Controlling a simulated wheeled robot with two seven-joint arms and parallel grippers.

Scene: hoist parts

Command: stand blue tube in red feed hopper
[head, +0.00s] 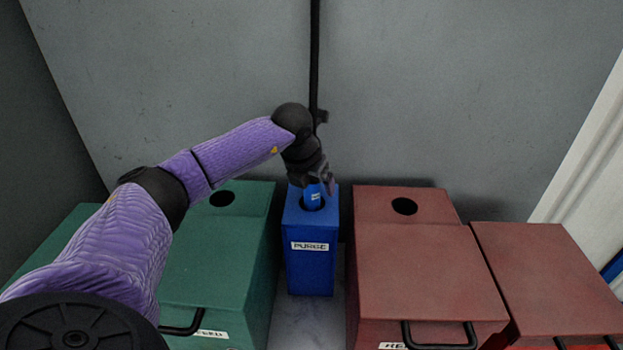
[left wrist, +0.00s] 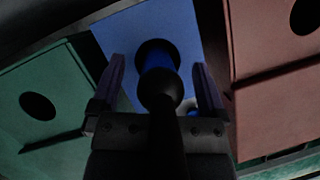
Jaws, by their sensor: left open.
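The blue tube (head: 313,197) stands in the round hole on top of the blue box (head: 310,262), which is labelled PURGE. In the left wrist view the blue tube (left wrist: 159,60) shows in the hole, partly covered by a dark round part. My left gripper (head: 316,184) is open just above the blue box, its fingers on either side of the tube; contact cannot be told. A red box (head: 407,206) with a round dark hole stands to the right; its front label is cut off, so I cannot read it as feed. My right gripper is not in view.
A green box (head: 238,240) with a round hole and black handle stands left of the blue box. Another red box (head: 540,275) with a handle stands at far right. A dark vertical pole (head: 315,50) runs down the grey wall behind my gripper.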

